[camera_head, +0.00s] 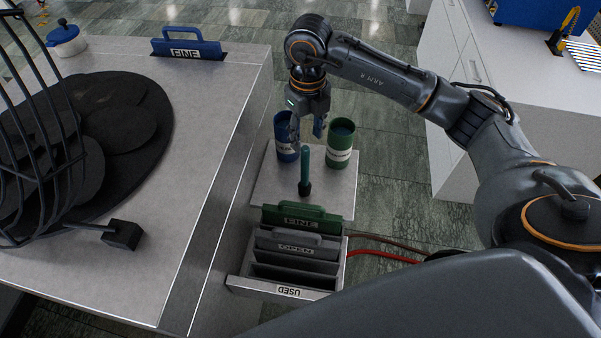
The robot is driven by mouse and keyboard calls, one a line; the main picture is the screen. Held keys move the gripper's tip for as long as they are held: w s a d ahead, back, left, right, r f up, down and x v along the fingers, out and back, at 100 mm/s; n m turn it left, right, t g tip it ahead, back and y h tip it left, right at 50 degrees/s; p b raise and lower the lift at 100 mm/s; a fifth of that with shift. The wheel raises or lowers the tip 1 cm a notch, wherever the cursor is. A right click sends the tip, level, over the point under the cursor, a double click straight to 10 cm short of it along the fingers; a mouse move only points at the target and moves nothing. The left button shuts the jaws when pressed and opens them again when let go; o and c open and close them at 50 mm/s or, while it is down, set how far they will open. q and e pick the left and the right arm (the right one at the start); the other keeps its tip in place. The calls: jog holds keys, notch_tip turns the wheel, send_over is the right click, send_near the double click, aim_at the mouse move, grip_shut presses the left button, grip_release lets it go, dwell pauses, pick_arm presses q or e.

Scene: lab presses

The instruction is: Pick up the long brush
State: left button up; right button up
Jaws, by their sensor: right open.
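A slim green upright brush (305,172) with a dark lower end stands on a small grey shelf (328,203); it looks like the long brush. My right gripper (307,124) is open and empty, with its fingers pointing down. In the picture it is just above the brush's top, and a gap shows between them; I cannot tell the exact depth. My left gripper is not in view.
A blue canister (286,140) and a green canister (340,145) stand behind the brush, close to the gripper's fingers. A rack labelled USED (288,291) holds green and grey plates in front. A large table (205,130) is at left.

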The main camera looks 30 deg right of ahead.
aim_at(305, 148)
notch_tip(305, 148, down, 4)
jog(key=shift+f+p, duration=0.1)
jog(key=shift+p, duration=0.3)
jog(key=shift+a+f, duration=0.1)
jog(key=shift+f, duration=0.1)
notch_tip(305, 148, down, 2)
jog(key=shift+f+p, duration=0.25)
jog(key=shift+p, duration=0.9)
notch_tip(305, 148, down, 2)
jog(key=shift+f, duration=0.35)
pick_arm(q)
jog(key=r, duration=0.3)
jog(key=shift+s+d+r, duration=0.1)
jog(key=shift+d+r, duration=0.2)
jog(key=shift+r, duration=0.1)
pick_arm(e)
jog(key=shift+w, duration=0.1)
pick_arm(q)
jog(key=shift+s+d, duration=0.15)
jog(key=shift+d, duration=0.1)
pick_arm(e)
grip_shut()
